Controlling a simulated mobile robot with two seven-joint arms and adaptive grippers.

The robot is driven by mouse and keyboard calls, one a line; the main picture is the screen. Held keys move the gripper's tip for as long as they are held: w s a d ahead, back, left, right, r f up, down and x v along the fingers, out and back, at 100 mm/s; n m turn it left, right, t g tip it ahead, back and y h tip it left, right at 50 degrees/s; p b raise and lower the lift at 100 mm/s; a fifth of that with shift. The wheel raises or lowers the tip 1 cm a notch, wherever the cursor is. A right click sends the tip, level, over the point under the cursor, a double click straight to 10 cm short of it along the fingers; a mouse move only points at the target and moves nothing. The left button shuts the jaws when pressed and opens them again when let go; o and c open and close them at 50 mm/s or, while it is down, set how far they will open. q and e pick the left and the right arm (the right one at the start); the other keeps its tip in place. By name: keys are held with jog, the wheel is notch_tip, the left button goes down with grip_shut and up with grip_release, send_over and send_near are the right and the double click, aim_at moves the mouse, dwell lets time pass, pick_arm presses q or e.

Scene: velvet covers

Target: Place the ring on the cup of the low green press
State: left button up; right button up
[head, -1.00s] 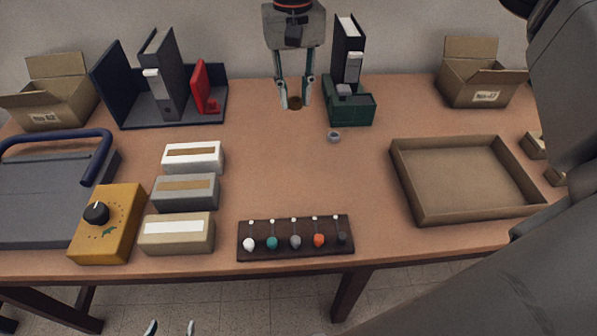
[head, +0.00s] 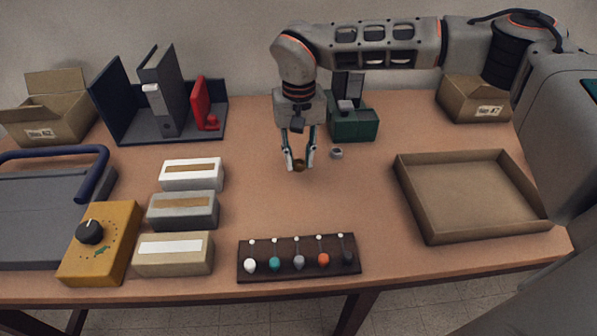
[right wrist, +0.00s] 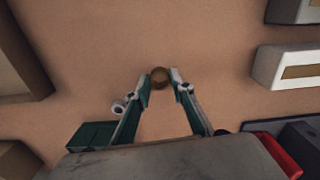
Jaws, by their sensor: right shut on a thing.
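My right gripper (head: 300,165) is shut on a small round brown thing (head: 299,165), which looks like the ring. It also shows between the fingertips in the right wrist view (right wrist: 159,76). The ring is held in front of and left of the low green press (head: 352,128); whether it touches the table is unclear. A small grey cup (head: 336,153) is just in front of the press, apart from the ring and to its right. The press also shows at the lower left of the right wrist view (right wrist: 88,136). My left gripper is out of view.
Several labelled blocks (head: 183,210) lie left of centre. A rack of coloured knobs (head: 298,258) is at the front. An empty tray (head: 472,195) is at right. The middle is clear.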

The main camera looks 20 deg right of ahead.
aim_at(299, 181)
jog(key=shift+f, duration=2.35)
jog(key=shift+f, duration=0.15)
jog(key=o, duration=0.8)
